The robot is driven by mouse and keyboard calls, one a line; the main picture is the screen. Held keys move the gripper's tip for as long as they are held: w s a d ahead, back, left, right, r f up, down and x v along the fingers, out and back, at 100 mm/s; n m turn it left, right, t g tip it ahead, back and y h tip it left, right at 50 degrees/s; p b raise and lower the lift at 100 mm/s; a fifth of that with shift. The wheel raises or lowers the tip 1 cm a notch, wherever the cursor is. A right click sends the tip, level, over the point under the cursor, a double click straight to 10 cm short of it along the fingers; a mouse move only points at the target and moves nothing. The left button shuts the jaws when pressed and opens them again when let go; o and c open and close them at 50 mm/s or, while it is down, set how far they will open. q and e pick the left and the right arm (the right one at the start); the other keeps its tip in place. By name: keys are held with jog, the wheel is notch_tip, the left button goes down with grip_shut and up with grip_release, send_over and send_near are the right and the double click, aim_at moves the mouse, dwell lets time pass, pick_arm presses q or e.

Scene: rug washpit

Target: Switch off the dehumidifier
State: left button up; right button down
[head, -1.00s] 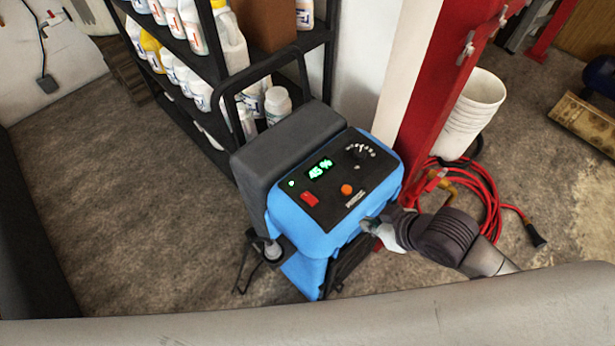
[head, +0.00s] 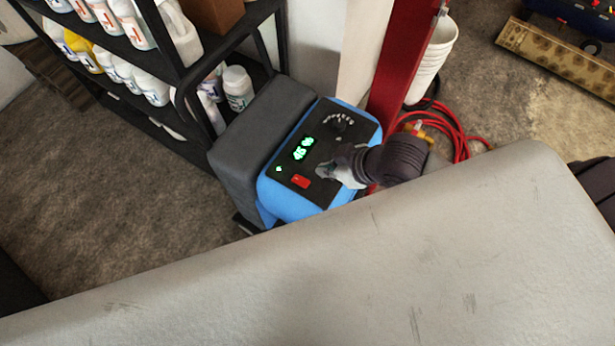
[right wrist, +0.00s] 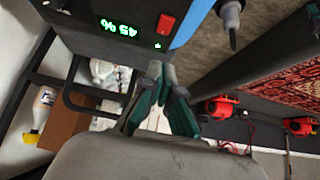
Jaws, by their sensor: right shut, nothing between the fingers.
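The blue and dark grey dehumidifier (head: 268,205) stands on the floor left of the red post. Its black top panel has a lit green display (head: 303,148) reading 45 %, a small green light, a dial (head: 338,124) and a red switch (head: 300,182). My right gripper (head: 322,171) is shut and empty, over the panel just right of the red switch; contact cannot be told. It hides the orange button. In the right wrist view the shut fingers (right wrist: 161,72) show below the red switch (right wrist: 166,26) and the lit display (right wrist: 118,27). My left gripper is not in view.
A black shelf (head: 185,75) with white bottles stands behind and left of the dehumidifier. A red post (head: 402,60), a white bucket (head: 432,62) and a coiled red hose (head: 455,135) are to the right. Floor at the left is clear.

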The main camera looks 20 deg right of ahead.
jog(key=p, duration=0.1)
send_over(304, 183)
jog(key=f, duration=0.6)
jog(key=shift+s+d+f, duration=0.2)
jog(key=shift+d+f, duration=0.05)
jog(key=shift+f, duration=0.15)
notch_tip(304, 183, down, 3)
jog(key=shift+s+d+r+p, duration=0.1)
jog(key=shift+s+r+p, duration=0.05)
jog(key=shift+p, duration=0.15)
jog(key=shift+s+d+f, duration=0.1)
jog(key=shift+s+f, duration=0.05)
jog(key=shift+f, duration=0.55)
jog(key=shift+f, duration=0.1)
jog(key=shift+f+b, duration=0.3)
jog(key=shift+b, duration=0.05)
jog(key=shift+s+d+f+t, duration=0.1)
jog(key=shift+f+t, duration=0.05)
jog(key=shift+t, duration=0.15)
jog(key=shift+r, duration=0.2)
jog(key=shift+r, duration=0.1)
